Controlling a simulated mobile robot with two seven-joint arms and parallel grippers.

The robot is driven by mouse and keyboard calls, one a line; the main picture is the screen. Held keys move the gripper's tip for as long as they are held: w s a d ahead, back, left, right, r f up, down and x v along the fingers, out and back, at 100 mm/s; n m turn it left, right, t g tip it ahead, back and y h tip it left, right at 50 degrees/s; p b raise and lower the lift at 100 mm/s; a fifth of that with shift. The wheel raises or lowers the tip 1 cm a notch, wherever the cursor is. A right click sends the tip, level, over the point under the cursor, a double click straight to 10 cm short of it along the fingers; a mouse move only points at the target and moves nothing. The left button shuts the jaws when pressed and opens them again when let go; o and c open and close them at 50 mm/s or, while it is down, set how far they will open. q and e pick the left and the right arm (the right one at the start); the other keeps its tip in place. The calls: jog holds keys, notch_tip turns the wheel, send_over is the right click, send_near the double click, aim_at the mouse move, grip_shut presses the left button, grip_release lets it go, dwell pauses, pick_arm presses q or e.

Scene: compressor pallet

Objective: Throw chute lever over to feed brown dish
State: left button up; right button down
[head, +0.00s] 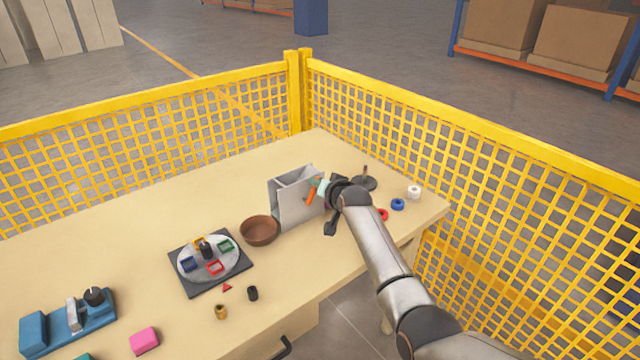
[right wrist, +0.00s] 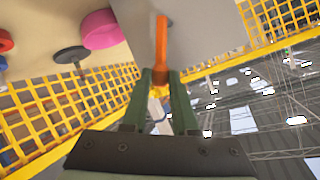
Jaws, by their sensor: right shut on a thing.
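The grey chute (head: 290,205) stands upright near the back of the table, and part of it shows in the right wrist view (right wrist: 205,35). Its orange lever (head: 311,193) is on the side facing my right arm. My right gripper (head: 322,189) is at the lever; in the right wrist view its green fingers (right wrist: 160,100) are closed around the lever (right wrist: 161,45). The brown dish (head: 260,231) sits on the table just left of the chute and looks empty. A pink round thing (right wrist: 100,28) shows beside the chute in the right wrist view only. My left gripper is out of view.
A round tray on a dark square plate (head: 212,285) lies left of the dish. A black stand (head: 365,182), blue ring (head: 398,204), red ring (head: 383,215) and white nut (head: 414,192) lie right of the chute. A yellow mesh fence (head: 430,120) borders the table.

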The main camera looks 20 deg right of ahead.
jog(key=shift+r, duration=0.1)
jog(key=c, duration=1)
grip_release()
jog(key=p+v, duration=0.1)
jog(key=v, duration=1.1)
jog(key=shift+s+p, duration=0.2)
jog(key=shift+p, duration=0.2)
